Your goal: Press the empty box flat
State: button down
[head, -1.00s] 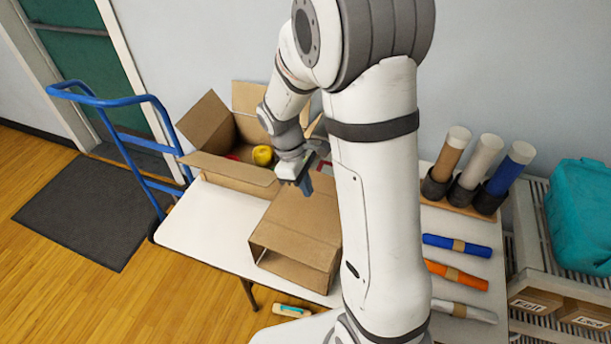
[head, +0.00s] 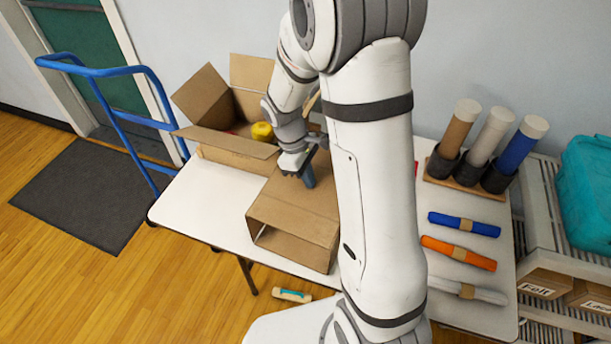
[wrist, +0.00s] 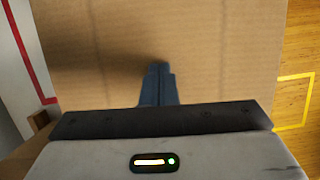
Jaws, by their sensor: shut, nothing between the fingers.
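The empty brown cardboard box (head: 285,212) lies on its side on the white table, its open end facing the front of the table. It still has its boxy shape, with a dark hollow showing inside. My gripper (head: 309,182) is over the box's top panel, fingers shut with nothing between them and pointing down. In the wrist view the shut blue-grey fingertips (wrist: 158,80) are in front of the brown panel (wrist: 220,45), with a soft shadow to their left. I cannot tell whether the tips touch the cardboard. My arm hides the box's right side.
An open box (head: 235,150) with a yellow item (head: 262,131) stands behind. Blue (head: 464,224), orange (head: 458,253) and grey (head: 470,292) rolls lie at right, near upright tubes (head: 497,137). A blue hand truck (head: 115,72) stands left. The table's left part (head: 195,200) is clear.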

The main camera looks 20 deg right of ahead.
jog(key=shift+s+d+f, duration=0.1)
jog(key=shift+s+f, duration=0.1)
